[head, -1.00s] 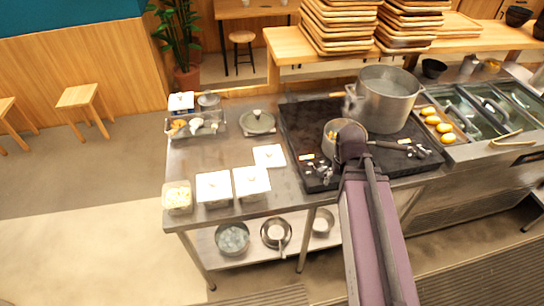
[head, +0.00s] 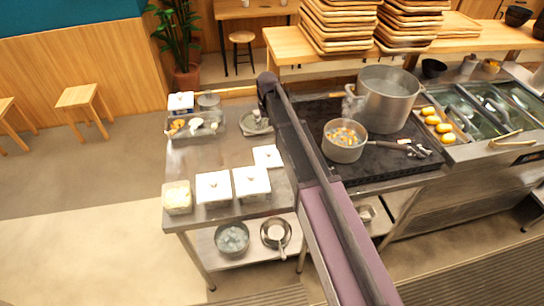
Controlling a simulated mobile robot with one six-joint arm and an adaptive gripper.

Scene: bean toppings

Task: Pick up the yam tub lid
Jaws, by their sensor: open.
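A loose white square lid (head: 267,156) lies flat on the steel counter, just behind two white-lidded tubs. The left tub's lid (head: 213,186) and the right tub's lid (head: 251,181) are both on and have small knobs. An uncovered tub (head: 177,197) with pale yellow contents stands at the counter's front left corner. I cannot tell from labels which lid is the yam tub's. My arm reaches over the counter, just right of the loose lid and the right tub. My gripper is hidden behind the arm, so no fingers or held thing show.
A small pan (head: 344,142) and a tall pot (head: 388,98) stand on the black stove to the right. The counter's left middle is clear.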

